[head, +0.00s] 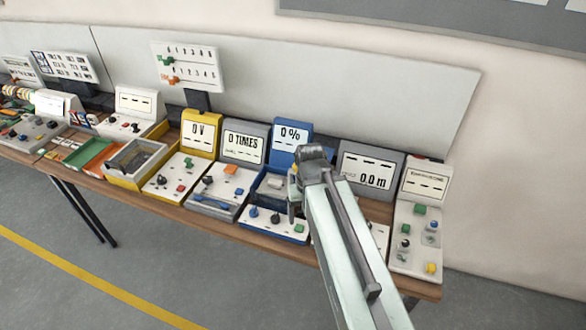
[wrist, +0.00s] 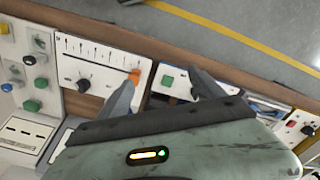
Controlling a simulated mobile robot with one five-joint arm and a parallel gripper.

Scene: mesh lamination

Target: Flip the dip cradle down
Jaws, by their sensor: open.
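The blue station (head: 292,133) with a "0 %" display has a dark recessed bay (head: 268,188) above a white front panel. I cannot single out the dip cradle; my arm covers the right part of this station. The panel carries a blue knob (head: 253,211), a dark knob (head: 276,218) and a green button (head: 299,229). My gripper (head: 293,205) is over the right side of this station. In the wrist view my gripper (wrist: 162,77) is open, its two fingers apart with nothing between them. The green button (wrist: 168,80) shows beyond the gap, near the fingertips.
To the right stand a grey station (head: 370,165) reading "0.0 m" and a white station (head: 424,185) with knobs. To the left are a grey "0 TIMES" station (head: 243,145) and a yellow station (head: 200,128). An orange slider handle (wrist: 134,75) lies close to the left finger.

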